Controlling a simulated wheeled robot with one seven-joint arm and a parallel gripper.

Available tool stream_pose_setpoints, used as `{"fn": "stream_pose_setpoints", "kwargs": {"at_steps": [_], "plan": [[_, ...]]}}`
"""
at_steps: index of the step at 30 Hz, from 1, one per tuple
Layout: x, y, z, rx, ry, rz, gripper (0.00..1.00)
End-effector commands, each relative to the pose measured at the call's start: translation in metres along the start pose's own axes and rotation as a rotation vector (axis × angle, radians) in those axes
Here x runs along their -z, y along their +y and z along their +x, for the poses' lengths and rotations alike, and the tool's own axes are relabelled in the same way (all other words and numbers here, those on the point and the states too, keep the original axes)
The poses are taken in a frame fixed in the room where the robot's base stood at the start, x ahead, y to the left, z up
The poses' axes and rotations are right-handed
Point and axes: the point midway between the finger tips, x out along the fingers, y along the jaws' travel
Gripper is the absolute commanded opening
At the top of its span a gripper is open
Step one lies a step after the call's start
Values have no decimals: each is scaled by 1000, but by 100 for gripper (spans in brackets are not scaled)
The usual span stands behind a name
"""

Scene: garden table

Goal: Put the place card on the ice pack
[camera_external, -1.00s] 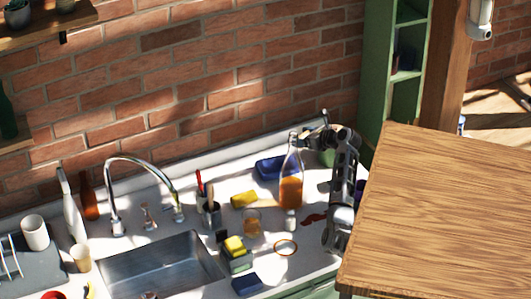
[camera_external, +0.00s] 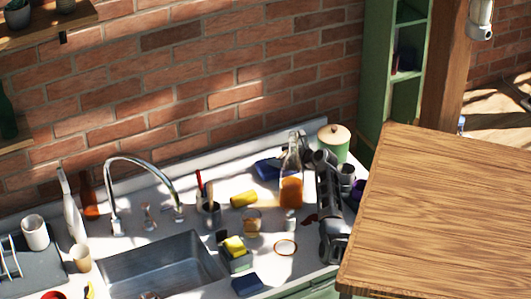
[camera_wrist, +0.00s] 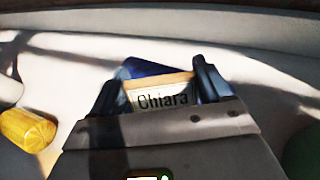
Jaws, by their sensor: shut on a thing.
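The place card (camera_wrist: 163,99), pale with a tan top edge and the name "Chiara", stands between the two dark fingers of my gripper (camera_wrist: 157,86) in the wrist view. My gripper is shut on it. The blue ice pack (camera_wrist: 148,68) lies just beyond the card, which partly hides it. I cannot tell whether the card touches it. In the external view the ice pack (camera_external: 266,170) lies at the back of the counter, left of the glass bottle. My gripper is largely hidden behind that bottle there, and the card cannot be made out.
A green canister with a wooden lid (camera_external: 333,142) is at the right. A yellow object (camera_external: 244,199) lies left of the bottle; it also shows in the wrist view (camera_wrist: 28,130). The sink (camera_external: 165,268) is farther left.

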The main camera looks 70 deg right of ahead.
Motion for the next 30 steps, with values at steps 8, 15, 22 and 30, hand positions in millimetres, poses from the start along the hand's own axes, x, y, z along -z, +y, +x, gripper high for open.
{"fn": "stream_pose_setpoints", "kwargs": {"at_steps": [8,15,22,30], "plan": [[2,0,1,0,-1,0,80],[2,0,1,0,0,0,100],[1,0,0,0,0,0,100],[-5,0,-17,0,1,2,100]]}}
